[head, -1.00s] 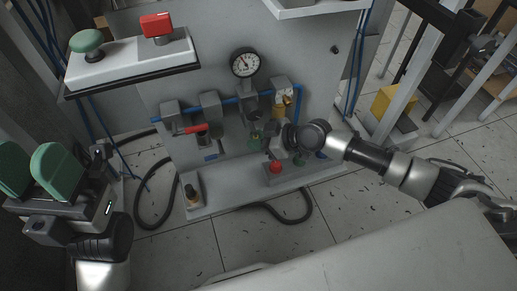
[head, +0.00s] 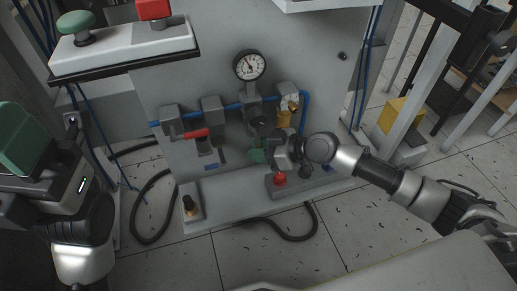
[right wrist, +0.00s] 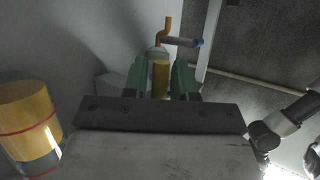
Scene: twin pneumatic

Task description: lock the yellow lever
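My right gripper (head: 264,152) is low in front of the grey panel, near the middle of the head view. In the right wrist view its two green fingers (right wrist: 159,80) stand apart, with a yellow upright piece (right wrist: 160,77) between them. A bent yellow rod (right wrist: 168,27) rises above that piece, beside a grey stem with a blue end. I cannot tell whether this is the yellow lever or whether the fingers touch it. In the head view a yellow part (head: 284,118) hangs under the right block. My left gripper (head: 22,140) is partly cut off at the left edge.
A red lever (head: 196,134), a gauge (head: 249,66) and blue piping are on the panel. A red button (head: 280,179) is on a grey box below my right gripper. A yellow cylinder (right wrist: 25,115) is left in the wrist view. A black hose (head: 143,208) lies on the floor.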

